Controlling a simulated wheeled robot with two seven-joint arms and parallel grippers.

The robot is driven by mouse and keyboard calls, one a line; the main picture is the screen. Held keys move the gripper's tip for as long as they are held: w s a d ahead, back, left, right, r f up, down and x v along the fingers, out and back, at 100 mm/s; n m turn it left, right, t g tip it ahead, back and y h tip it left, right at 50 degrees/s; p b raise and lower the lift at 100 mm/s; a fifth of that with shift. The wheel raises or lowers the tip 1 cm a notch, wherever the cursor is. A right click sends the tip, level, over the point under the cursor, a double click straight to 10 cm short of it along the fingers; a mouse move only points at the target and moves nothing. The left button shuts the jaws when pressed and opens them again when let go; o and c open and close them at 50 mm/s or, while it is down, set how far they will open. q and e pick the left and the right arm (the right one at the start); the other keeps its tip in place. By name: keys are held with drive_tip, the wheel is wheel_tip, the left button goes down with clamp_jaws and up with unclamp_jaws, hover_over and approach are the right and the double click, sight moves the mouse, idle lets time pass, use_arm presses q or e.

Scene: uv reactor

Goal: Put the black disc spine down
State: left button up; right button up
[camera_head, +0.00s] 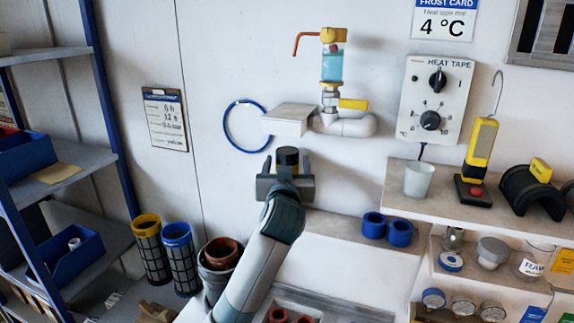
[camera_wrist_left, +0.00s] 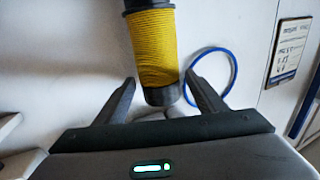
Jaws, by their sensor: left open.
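In the left wrist view, a cylinder with a ribbed yellow middle and black ends (camera_wrist_left: 153,48) reaches in from the top edge. It may be the disc spine. One black end lies between the spread fingers of my open left gripper (camera_wrist_left: 165,90), with gaps visible on both sides. In the head view, a dark round cap (camera_head: 288,156) shows just above my left gripper (camera_head: 285,172), below the white wall bracket (camera_head: 289,118). The gripper and arm hide what lies under the cap. My right gripper is not in view.
A clear blue-filled unit and pipe (camera_head: 333,75) are on the wall. A blue ring (camera_head: 246,125) hangs left of the bracket. Yellow- and blue-rimmed black mesh tubes (camera_head: 152,252) stand lower left. Two blue rings (camera_head: 387,228) sit on the ledge. A cup (camera_head: 419,180) stands on the right shelf.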

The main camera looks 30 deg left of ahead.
use_arm(q)
drive_tip(key=shift+r, duration=0.15)
drive_tip(key=b+v, duration=0.4)
drive_tip(key=v, duration=0.8)
drive_tip(key=shift+s, duration=0.1)
idle(0.5)
